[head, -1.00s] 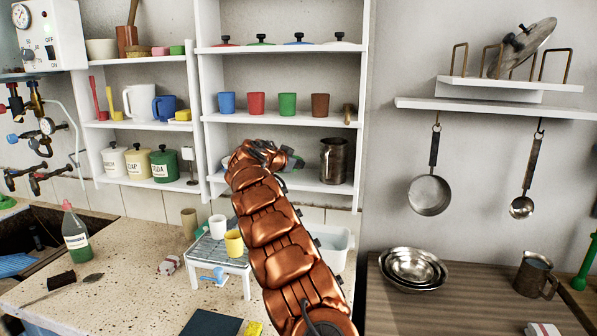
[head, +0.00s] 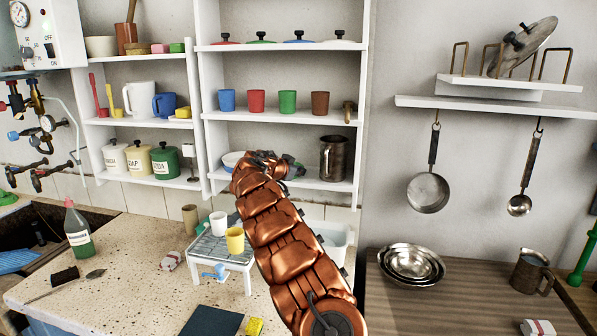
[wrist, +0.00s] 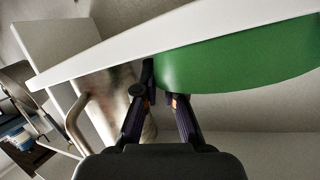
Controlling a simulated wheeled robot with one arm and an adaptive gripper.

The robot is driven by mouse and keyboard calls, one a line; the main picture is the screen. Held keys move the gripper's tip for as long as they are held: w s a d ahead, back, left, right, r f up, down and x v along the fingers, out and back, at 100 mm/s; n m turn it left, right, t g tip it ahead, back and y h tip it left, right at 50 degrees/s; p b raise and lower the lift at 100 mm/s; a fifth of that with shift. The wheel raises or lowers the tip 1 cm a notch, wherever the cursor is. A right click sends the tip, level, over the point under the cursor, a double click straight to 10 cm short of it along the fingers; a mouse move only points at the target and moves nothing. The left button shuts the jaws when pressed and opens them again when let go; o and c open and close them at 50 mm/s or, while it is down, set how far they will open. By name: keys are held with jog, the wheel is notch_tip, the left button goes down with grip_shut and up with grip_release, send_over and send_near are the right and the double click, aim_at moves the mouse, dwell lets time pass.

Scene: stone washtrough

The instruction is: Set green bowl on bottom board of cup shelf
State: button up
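The green bowl (wrist: 235,65) fills the upper right of the wrist view, its edge between my two fingers. My gripper (wrist: 158,88) has its fingers closing together at that edge; one fingertip is hidden by the bowl. In the head view my gripper (head: 288,166) is at the cup shelf's bottom board (head: 322,184), left of the metal tankard, and hides most of the bowl. The board's white edge (wrist: 120,62) crosses the wrist view and covers the bowl's base, so I cannot tell whether the bowl touches the board.
The tankard (head: 333,158) stands close on the right. A pale bowl (head: 232,159) shows just left of my gripper. Several coloured cups (head: 288,103) stand on the board above. A low rack (head: 222,252) with cups is on the counter below.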

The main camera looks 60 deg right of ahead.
jog(key=o, duration=0.4)
jog(key=shift+c, duration=0.2)
jog(key=shift+a, duration=0.1)
jog(key=b+v, duration=0.4)
jog(key=v, duration=0.7)
jog(key=shift+a+r, duration=0.2)
jog(key=shift+a, duration=0.15)
